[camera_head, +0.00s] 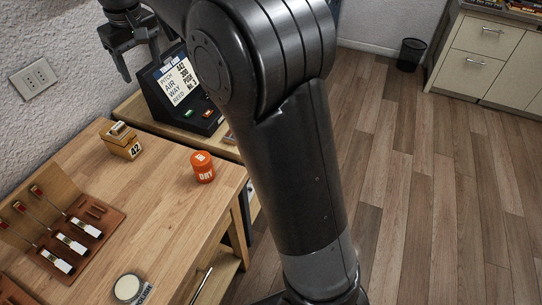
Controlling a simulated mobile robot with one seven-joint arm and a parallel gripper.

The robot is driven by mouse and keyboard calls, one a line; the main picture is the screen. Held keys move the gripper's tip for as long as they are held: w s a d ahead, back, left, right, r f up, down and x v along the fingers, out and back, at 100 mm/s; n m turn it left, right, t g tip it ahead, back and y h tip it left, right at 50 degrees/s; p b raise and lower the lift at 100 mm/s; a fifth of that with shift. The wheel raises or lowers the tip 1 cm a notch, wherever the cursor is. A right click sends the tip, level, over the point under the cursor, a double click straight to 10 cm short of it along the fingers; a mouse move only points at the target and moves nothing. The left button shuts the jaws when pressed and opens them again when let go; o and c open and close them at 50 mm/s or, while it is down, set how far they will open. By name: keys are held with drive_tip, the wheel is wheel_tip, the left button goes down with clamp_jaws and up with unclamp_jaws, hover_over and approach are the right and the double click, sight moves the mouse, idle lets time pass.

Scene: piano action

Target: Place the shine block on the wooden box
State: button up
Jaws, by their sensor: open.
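A wooden box (122,150) marked 42 stands upright on the workbench, towards its back edge. A small tan block with a darker band (121,130) rests on top of the box. It may be the shine block, but it is too small for me to be sure. My gripper (141,68) is at the upper left, raised above the bench and behind the box in the picture. Its fingers are apart with nothing visible between them. It is clear of the box and the small block.
An orange jar marked DRY (203,168) stands near the bench's right edge. A polish tin (127,287) is at the front. A brown tool holder (72,238) with several tools lies left. A dark display stand (182,92) is behind. The middle of the bench (150,215) is clear.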

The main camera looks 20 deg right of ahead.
drive_tip(key=s+d+r+m+t, duration=0.1)
drive_tip(key=s+d+m+t, duration=0.15)
drive_tip(key=s+d, duration=1.2)
drive_tip(key=s+d+f+m, duration=0.2)
drive_tip(key=s+f, duration=0.2)
drive_tip(key=s, duration=0.4)
drive_tip(key=s+d+f+m+t, duration=0.1)
drive_tip(key=s+d+f+m, duration=0.1)
drive_tip(key=s+f, duration=0.3)
drive_tip(key=s+d, duration=0.1)
drive_tip(key=s, duration=0.3)
